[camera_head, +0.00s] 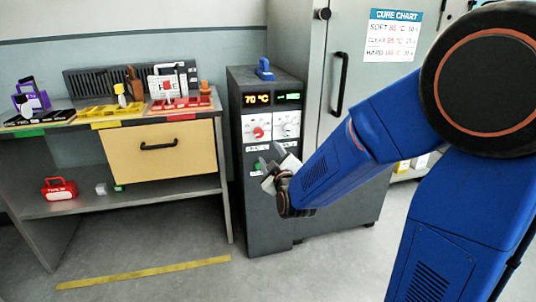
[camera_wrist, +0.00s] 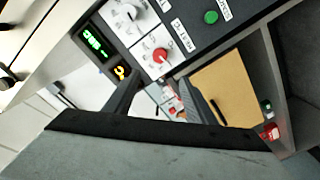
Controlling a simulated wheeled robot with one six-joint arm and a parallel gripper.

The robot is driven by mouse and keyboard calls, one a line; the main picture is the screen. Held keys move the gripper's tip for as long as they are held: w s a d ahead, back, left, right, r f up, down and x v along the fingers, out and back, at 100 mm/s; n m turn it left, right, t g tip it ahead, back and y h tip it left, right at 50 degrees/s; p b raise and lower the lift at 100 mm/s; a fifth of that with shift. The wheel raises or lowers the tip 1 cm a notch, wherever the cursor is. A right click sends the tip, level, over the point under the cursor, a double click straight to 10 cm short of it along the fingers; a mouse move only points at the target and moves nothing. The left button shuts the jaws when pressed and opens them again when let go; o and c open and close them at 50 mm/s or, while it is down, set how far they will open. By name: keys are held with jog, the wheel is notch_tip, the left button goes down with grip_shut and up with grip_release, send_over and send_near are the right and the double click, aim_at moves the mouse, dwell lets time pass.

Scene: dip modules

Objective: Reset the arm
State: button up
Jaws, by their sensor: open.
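My gripper (camera_head: 268,172) is at the end of my blue arm, in front of the dark grey control unit (camera_head: 265,222). Its fingers are apart, and I see nothing held between them. In the wrist view the unit's panel fills the upper middle, with a red knob (camera_wrist: 160,55), a white-plated knob (camera_wrist: 128,13) and a green button (camera_wrist: 211,17). In the head view the unit's display (camera_head: 257,99) reads 70 °C. The gripper hides part of the panel's lower front. Whether it touches the panel I cannot tell.
A workbench (camera_head: 150,203) with a tan drawer (camera_head: 160,150) stands left of the unit, with coloured trays on top. A red case (camera_head: 60,189) sits on its lower shelf. A grey cabinet (camera_head: 345,55) with a cure chart (camera_head: 390,35) stands behind my arm. A yellow floor strip (camera_head: 145,273) lies in front.

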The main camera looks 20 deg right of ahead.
jog(key=s+d+f+m+g, duration=0.1)
jog(key=s+d+m+g, duration=0.1)
jog(key=s, duration=1)
jog(key=s+d+f+m+g, duration=0.1)
jog(key=s+d+m+g, duration=0.2)
jog(key=s, duration=1)
jog(key=s+d+f+m+g, duration=0.2)
jog(key=s+m+g, duration=0.2)
jog(key=s+g, duration=0.4)
jog(key=s, duration=0.5)
jog(key=shift+d, duration=0.15)
